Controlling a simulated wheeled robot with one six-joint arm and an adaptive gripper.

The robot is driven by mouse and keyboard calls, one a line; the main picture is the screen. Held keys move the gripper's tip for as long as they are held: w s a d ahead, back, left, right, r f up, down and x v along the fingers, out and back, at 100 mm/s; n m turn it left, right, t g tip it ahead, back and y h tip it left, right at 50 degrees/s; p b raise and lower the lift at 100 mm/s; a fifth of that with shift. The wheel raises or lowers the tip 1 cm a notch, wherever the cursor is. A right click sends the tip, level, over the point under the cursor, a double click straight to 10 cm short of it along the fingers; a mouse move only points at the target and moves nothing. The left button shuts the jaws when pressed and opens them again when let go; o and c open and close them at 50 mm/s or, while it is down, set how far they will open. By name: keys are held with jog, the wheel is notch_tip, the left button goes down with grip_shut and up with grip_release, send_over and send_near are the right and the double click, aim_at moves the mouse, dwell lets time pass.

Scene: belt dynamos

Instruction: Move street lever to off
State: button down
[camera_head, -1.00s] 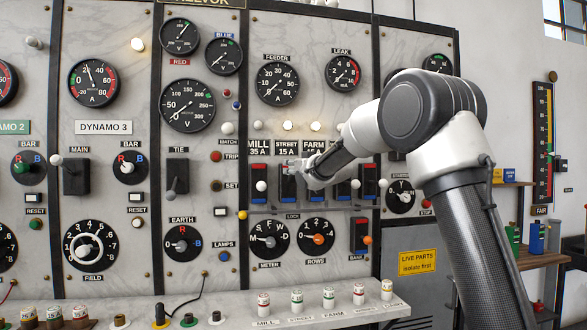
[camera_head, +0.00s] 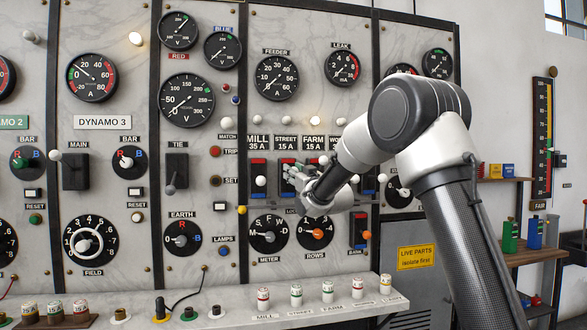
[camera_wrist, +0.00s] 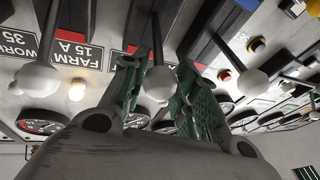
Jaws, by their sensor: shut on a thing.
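The street lever is under the STREET 15 A label (camera_head: 286,143) on the pale marble panel, in a slot with red above. Its dark stem and white ball knob (camera_wrist: 159,84) show in the wrist view between the green-padded fingers of my gripper (camera_wrist: 158,68). In the head view my gripper (camera_head: 292,174) is at the street switch, covering its knob and lower part. The gripper is shut on the knob. The exact angle of the lever is hard to tell.
The mill lever knob (camera_head: 261,181) stands close on the left of my gripper. The farm lever knob (camera_wrist: 38,78) is close on the other side. METER (camera_head: 269,235) and ROWS (camera_head: 316,232) dials sit below. A ledge with several fuses (camera_head: 296,294) juts out underneath.

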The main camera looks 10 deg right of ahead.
jog(key=shift+s+f, duration=0.1)
jog(key=shift+f, duration=1.55)
jog(key=c, duration=1.1)
grip_release()
jog(key=v, duration=1.2)
jog(key=shift+r, duration=0.1)
